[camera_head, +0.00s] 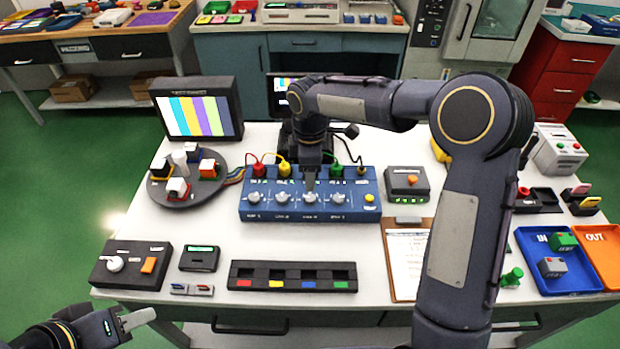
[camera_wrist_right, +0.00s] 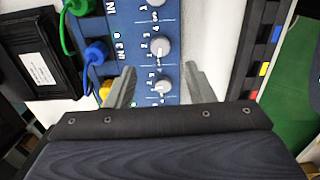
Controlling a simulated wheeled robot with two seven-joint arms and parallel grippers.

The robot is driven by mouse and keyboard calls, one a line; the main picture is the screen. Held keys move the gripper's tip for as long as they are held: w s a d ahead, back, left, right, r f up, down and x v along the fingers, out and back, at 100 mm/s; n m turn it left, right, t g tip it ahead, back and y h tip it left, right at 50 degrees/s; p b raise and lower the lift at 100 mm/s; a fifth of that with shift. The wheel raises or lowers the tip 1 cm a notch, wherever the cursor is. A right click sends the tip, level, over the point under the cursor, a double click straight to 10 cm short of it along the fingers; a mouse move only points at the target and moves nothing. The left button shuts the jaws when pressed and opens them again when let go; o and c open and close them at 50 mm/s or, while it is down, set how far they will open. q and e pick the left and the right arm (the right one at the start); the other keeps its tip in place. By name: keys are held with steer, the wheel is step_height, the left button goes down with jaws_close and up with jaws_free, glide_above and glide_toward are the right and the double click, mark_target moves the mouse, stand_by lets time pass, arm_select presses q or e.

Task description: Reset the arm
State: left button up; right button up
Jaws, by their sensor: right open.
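My right arm reaches in from the right in the head view and hangs over the blue panel (camera_head: 295,212). My right gripper (camera_head: 310,184) points down just above the panel's row of several grey knobs, close to a knob right of the middle. In the right wrist view, the right gripper (camera_wrist_right: 161,88) is open, with its two fingers apart on either side of a knob (camera_wrist_right: 162,89). Whether the fingers touch that knob I cannot tell. My left gripper (camera_head: 130,321) is at the bottom left of the head view, in front of the table edge, clear of everything.
Red, yellow and green plugs with cables stand at the panel's back. A monitor (camera_head: 197,115) with colour bars and a round dark tray (camera_head: 187,190) stand left. A slotted black rack (camera_head: 293,284) lies in front. A clipboard (camera_head: 404,268), blue tray (camera_head: 555,283) and orange tray (camera_head: 597,262) are right.

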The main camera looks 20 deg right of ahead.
stand_by(0.4)
steer(key=s+d+r+m+t+y, duration=0.1)
steer(key=s+d+r+m, duration=0.35)
steer(key=s+r, duration=0.2)
steer(key=s+d+m+t+y, duration=0.1)
steer(key=s+m+t, duration=0.3)
steer(key=s+m, duration=0.8)
steer(key=s+y, duration=0.1)
steer(key=s, duration=0.9)
steer(key=shift+t+y, duration=0.3)
steer(key=shift+y, duration=0.1)
steer(key=shift+d+f, duration=0.1)
